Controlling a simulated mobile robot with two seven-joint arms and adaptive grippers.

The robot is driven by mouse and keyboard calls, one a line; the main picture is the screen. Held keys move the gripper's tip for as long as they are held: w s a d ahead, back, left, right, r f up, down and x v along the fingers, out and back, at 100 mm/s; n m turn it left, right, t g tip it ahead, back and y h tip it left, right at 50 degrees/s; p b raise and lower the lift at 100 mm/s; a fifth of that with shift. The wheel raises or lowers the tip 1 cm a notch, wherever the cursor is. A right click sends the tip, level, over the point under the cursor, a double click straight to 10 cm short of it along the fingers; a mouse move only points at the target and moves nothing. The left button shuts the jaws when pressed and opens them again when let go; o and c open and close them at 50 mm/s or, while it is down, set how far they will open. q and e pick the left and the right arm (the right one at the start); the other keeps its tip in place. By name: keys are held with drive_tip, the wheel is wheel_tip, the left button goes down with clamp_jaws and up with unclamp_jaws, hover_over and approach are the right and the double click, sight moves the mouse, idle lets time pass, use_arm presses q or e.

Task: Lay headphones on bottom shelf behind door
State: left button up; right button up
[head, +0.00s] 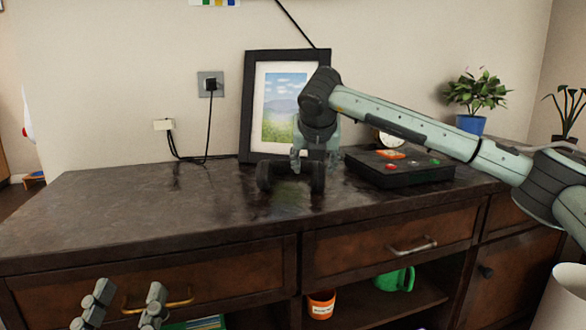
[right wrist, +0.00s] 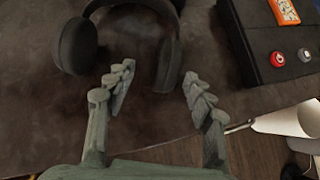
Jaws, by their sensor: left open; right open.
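Black headphones (head: 264,177) lie on the dark cabinet top, in front of the picture frame. In the right wrist view their ear cups (right wrist: 75,46) and part of the band show at the top. My right gripper (head: 307,160) is open over the headphones. In its wrist view its fingers (right wrist: 157,75) are spread near the right ear cup, and neither is closed on it. My left gripper (head: 120,302) is open and empty, low in front of the left drawer. A brown door (head: 512,275) with a dark knob (head: 486,271) looks shut at the right; its shelf is hidden.
A black box (head: 405,172) with buttons stands right of the headphones. An open compartment below the drawers holds an orange pot (head: 321,304) and a green watering can (head: 397,280). A white cylindrical object (head: 563,298) stands before the door's right side. The left cabinet top is clear.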

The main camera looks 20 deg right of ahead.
drive_tip(key=shift+w+d+r, duration=0.1)
drive_tip(key=shift+w+d, duration=0.4)
drive_tip(key=x, duration=0.7)
drive_tip(key=shift+d, duration=0.3)
drive_tip(key=shift+r, duration=0.1)
clamp_jaws()
